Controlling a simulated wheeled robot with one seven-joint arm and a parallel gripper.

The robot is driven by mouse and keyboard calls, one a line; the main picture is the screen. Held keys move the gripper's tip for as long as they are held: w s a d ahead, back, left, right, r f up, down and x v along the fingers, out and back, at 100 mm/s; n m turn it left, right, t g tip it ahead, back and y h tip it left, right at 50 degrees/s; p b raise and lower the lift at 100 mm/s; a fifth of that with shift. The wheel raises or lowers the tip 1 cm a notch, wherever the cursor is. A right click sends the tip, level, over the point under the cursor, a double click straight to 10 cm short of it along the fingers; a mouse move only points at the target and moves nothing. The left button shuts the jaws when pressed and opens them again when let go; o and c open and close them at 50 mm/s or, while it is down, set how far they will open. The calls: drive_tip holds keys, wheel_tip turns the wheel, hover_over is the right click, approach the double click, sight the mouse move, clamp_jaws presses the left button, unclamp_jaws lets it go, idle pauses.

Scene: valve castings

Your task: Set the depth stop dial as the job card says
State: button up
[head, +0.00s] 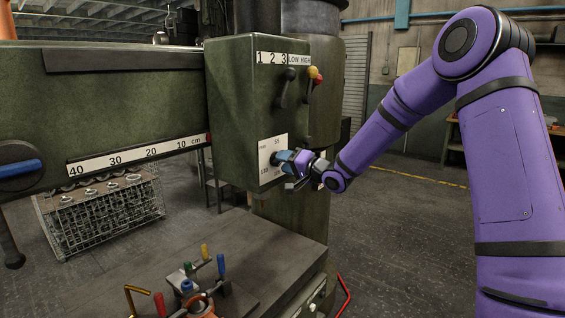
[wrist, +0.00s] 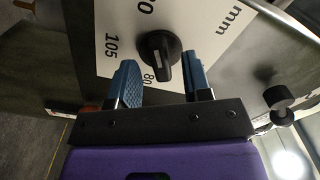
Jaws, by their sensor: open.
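The depth stop dial is a black knob (wrist: 160,58) on a white plate (wrist: 112,22) printed with numbers and "mm". In the wrist view 105 is readable, and 80 shows beside the knob's lower end; another number is cut off at the top. The knob's white mark points down in that view, close to the 80. My gripper (wrist: 161,76) is open, with its blue fingers on either side of the knob; I cannot tell whether they touch it. I make out no job card.
The green machine head (head: 235,110) carries gear levers (head: 286,85) above the plate. A dark knob (wrist: 278,97) stands right of my fingers in the wrist view. A worktable (head: 260,250) with a clamped fixture (head: 200,290) lies below; floor to the right is clear.

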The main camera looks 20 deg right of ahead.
drive_tip(key=shift+w+a, duration=0.45)
drive_tip(key=shift+w, duration=0.1)
clamp_jaws()
